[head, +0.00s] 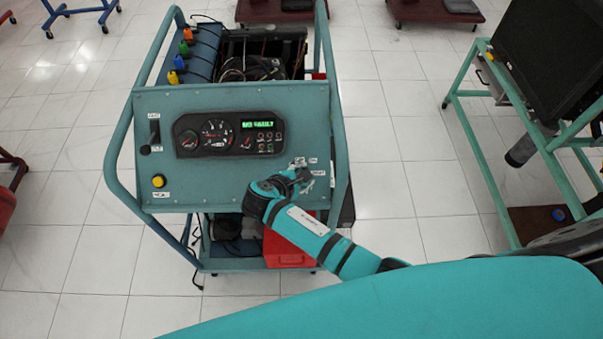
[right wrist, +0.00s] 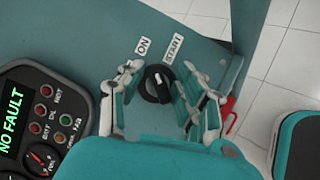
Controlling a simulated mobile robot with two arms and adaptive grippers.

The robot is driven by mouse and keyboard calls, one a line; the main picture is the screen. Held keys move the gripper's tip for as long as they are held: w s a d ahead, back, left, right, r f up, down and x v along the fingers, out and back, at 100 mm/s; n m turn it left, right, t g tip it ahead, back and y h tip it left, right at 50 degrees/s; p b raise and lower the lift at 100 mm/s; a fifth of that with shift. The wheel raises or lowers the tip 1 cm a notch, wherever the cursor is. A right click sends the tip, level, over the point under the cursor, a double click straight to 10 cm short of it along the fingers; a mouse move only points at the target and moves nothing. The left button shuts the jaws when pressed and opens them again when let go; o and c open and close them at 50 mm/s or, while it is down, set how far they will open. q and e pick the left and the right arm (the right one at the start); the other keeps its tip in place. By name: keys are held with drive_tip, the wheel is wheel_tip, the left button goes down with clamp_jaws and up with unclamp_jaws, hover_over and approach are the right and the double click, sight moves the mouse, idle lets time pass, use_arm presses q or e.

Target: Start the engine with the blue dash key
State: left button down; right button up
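The teal engine trainer panel (head: 230,182) faces me in the head view. In the right wrist view a round black key switch (right wrist: 157,84) with a raised grip sits on the panel below the ON label (right wrist: 143,46) and START label (right wrist: 173,48). No blue colour shows on it. My right gripper (right wrist: 158,76) is open, with one finger on each side of the switch; I cannot tell whether they touch it. In the head view the right gripper (head: 298,178) is at the panel's lower right and hides the switch. My left gripper is not in view.
The gauge cluster (head: 230,134) has a green display reading NO FAULT. A lever (head: 153,134) and a yellow button (head: 158,181) are on the panel's left. Tubular rails (head: 116,140) frame the trainer. A red box (head: 291,245) stands below.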

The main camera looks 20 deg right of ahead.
drive_tip(key=v, duration=1.2)
drive_tip(key=s+d+f+m+g+y+b, duration=0.15)
drive_tip(key=s+f, duration=0.25)
drive_tip(key=f, duration=0.7)
drive_tip(key=s+d+f+g+y+b, duration=0.1)
drive_tip(key=s+f+y+b, duration=0.15)
drive_tip(key=f, duration=0.85)
drive_tip(key=s+d+f+g+y+b, duration=0.15)
drive_tip(key=s+f, duration=0.25)
drive_tip(key=f, duration=0.6)
drive_tip(key=s+d+f+m+b, duration=0.1)
drive_tip(key=s+d+f+m, duration=0.2)
drive_tip(key=s+f, duration=0.3)
drive_tip(key=s+d+f+m+g+y+b, duration=0.1)
drive_tip(key=s+d+f+m, duration=0.3)
drive_tip(key=s+f, duration=0.3)
drive_tip(key=s+d+f+m+y+b, duration=0.1)
drive_tip(key=s+d+f+m, duration=0.3)
drive_tip(key=s, duration=0.9)
wheel_tip(320, 180, down, 3)
drive_tip(key=shift+s+d+r+g+b, duration=0.1)
drive_tip(key=shift+s+d+g+b, duration=0.15)
drive_tip(key=shift+g+b, duration=0.2)
drive_tip(key=shift+a, duration=0.1)
